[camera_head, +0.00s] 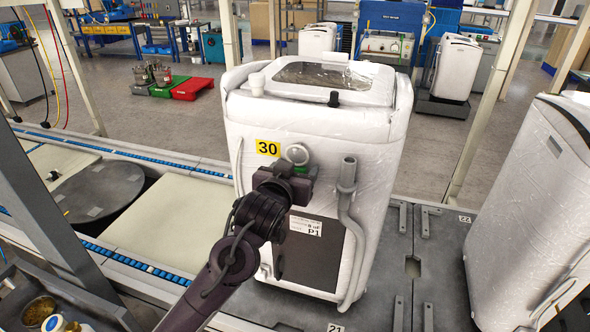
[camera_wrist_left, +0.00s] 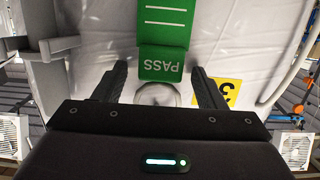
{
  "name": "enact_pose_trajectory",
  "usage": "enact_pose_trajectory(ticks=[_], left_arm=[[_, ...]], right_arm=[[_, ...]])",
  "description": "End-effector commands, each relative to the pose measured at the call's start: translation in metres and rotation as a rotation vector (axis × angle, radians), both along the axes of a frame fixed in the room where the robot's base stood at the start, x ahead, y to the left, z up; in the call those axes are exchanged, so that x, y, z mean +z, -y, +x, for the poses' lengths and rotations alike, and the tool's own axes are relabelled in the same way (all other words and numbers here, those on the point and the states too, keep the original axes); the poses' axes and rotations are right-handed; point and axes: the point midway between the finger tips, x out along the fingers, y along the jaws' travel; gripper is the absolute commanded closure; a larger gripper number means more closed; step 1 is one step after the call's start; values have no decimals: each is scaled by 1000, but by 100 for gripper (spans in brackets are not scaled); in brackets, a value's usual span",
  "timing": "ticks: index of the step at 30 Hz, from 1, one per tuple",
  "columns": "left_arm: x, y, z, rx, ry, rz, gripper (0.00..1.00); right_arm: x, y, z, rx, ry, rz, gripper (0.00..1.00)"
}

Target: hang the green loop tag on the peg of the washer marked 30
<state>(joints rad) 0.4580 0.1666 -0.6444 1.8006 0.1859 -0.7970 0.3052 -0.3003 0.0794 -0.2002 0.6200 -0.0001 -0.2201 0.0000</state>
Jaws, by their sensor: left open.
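The wrapped white washer (camera_head: 375,130) carries a yellow label marked 30 (camera_head: 267,148). Its pale round peg (camera_head: 298,154) is just right of the label; it also shows in the left wrist view (camera_wrist_left: 157,96). The green tag (camera_head: 303,168) shows as a small patch just below the peg. In the left wrist view the tag (camera_wrist_left: 162,63) reads PASS upside down and lies against the washer front, touching or very near the peg. Whether its loop is around the peg is hidden. My left gripper (camera_wrist_left: 160,90) is open, a finger on each side of the peg, holding nothing.
A grey hose and pipe (camera_head: 348,205) run down the washer front, right of my gripper. Another wrapped washer (camera_head: 535,200) stands at right. A conveyor (camera_head: 170,215) with pale panels lies at left. A metal post (camera_head: 55,200) rises at near left.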

Motion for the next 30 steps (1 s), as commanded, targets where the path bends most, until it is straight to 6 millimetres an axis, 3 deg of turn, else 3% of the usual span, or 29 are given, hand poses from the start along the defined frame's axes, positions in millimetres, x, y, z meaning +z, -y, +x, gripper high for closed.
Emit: enact_pose_trajectory(ticks=[5, 15, 21, 23, 26, 30], left_arm=[[0, -2, -8, 0, 1, -1, 35], [9, -18, -56, 0, 2, -1, 35], [8, -24, -69, 4, -8, 4, 35], [-5, -27, -64, 13, -25, 13, 35], [-51, -37, -48, 38, -81, 43, 35], [-151, -59, -28, 82, -196, 103, 35]], right_arm=[[-6, 0, 0, 0, 0, 0, 70], [-30, 0, 0, 0, 0, 0, 70], [-35, 0, 0, 0, 0, 0, 70], [-37, 0, 0, 0, 0, 0, 70], [-40, 0, 0, 0, 0, 0, 70], [-47, 0, 0, 0, 0, -1, 70]])
